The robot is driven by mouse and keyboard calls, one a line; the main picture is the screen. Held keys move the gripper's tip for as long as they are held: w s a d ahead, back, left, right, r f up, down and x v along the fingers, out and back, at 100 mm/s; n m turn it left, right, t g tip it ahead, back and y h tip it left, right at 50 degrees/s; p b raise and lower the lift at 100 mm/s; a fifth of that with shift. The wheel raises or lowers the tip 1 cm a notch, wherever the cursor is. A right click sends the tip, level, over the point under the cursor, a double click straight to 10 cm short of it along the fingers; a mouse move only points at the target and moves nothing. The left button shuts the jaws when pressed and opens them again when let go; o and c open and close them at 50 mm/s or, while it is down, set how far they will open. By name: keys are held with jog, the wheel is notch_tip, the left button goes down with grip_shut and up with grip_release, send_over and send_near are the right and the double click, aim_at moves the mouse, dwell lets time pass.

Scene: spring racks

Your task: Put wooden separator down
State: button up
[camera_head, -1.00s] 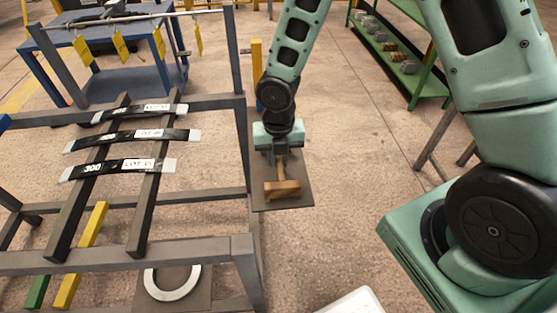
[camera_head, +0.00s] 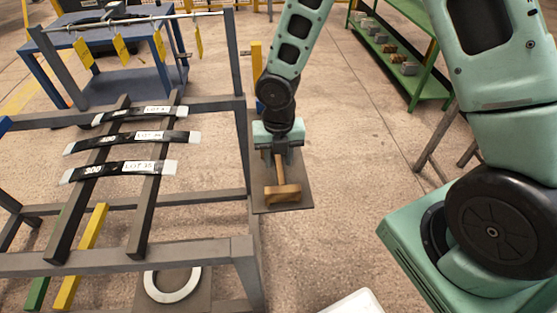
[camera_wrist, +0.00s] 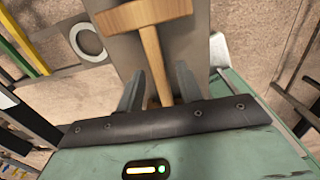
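The wooden separator (camera_head: 283,192) is a T-shaped piece of light wood, with a crosshead and a narrow handle. It appears to rest on a dark grey board (camera_head: 300,170) beside the rack. In the wrist view the separator (camera_wrist: 151,38) runs down the middle, its handle passing between the fingers. My gripper (camera_head: 279,157) is above the handle end. In the wrist view my gripper (camera_wrist: 160,75) has its fingers spread either side of the handle, with narrow gaps visible. Its fingertips still straddle the wood.
A grey metal rack (camera_head: 240,130) with several black labelled spring leaves (camera_head: 118,170) stands close at the left. A white ring (camera_head: 171,285) lies below it. A blue table (camera_head: 130,80) is behind, and green shelves (camera_head: 425,80) are at the back right. Floor right of the board is clear.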

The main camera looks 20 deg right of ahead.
aim_at(279, 161)
notch_tip(279, 161, up, 10)
jog(key=p, duration=0.2)
jog(key=s+a+r+m, duration=0.3)
jog(key=s+r+m, duration=0.2)
jog(key=s+m, duration=0.5)
jog(key=s+a+r+m, duration=0.3)
jog(key=s+r+m, duration=0.2)
jog(key=s+m, duration=0.5)
jog(key=shift+a+r+m+y, duration=0.15)
jog(key=shift+r+m+y, duration=0.15)
jog(key=shift+m, duration=2.1)
